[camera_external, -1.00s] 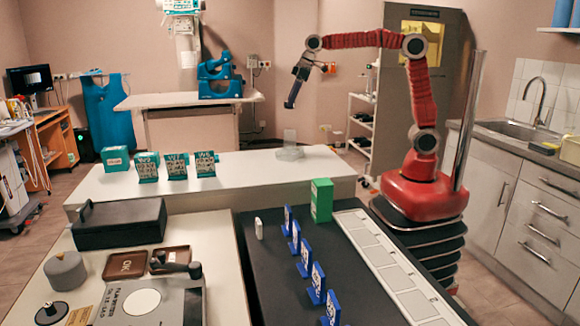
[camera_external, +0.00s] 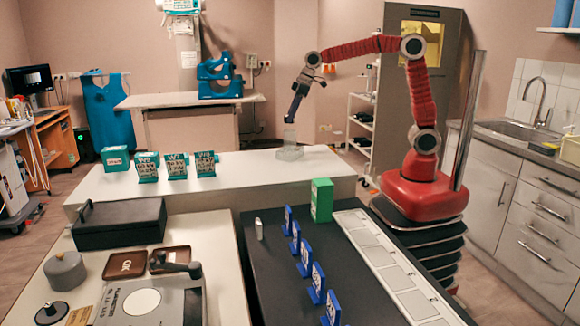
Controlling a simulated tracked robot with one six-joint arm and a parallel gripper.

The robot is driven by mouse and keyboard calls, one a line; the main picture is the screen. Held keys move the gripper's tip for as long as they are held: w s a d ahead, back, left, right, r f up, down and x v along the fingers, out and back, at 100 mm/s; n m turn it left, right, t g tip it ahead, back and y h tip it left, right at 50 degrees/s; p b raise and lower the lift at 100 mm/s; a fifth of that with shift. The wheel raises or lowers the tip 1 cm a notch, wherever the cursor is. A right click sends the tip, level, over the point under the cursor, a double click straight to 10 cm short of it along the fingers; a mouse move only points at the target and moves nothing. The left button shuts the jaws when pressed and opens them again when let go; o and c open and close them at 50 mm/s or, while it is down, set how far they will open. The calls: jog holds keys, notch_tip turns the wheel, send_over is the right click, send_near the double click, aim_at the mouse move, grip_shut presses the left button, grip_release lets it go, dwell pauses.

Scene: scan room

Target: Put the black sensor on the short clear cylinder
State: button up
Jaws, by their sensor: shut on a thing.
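My gripper (camera_external: 293,108) hangs from the red arm over the white table, pointing down and slightly left. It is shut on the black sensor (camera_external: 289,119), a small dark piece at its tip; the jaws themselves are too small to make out. The short clear cylinder (camera_external: 290,136) stands upright on a clear base (camera_external: 290,153) on the white table. The sensor is right above the cylinder's top. I cannot tell whether they touch.
Teal boxes with writing (camera_external: 177,166) stand at the left of the white table (camera_external: 240,176). In front, a dark bench (camera_external: 275,290) holds a green box (camera_external: 321,200) and several blue cards (camera_external: 304,260). A black case (camera_external: 120,222) lies on the left bench.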

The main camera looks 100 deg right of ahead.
jog(key=shift+f, duration=1.7)
jog(key=shift+f, duration=0.1)
jog(key=o, duration=1.1)
jog(key=v, duration=1.2)
jog(key=shift+a, duration=0.15)
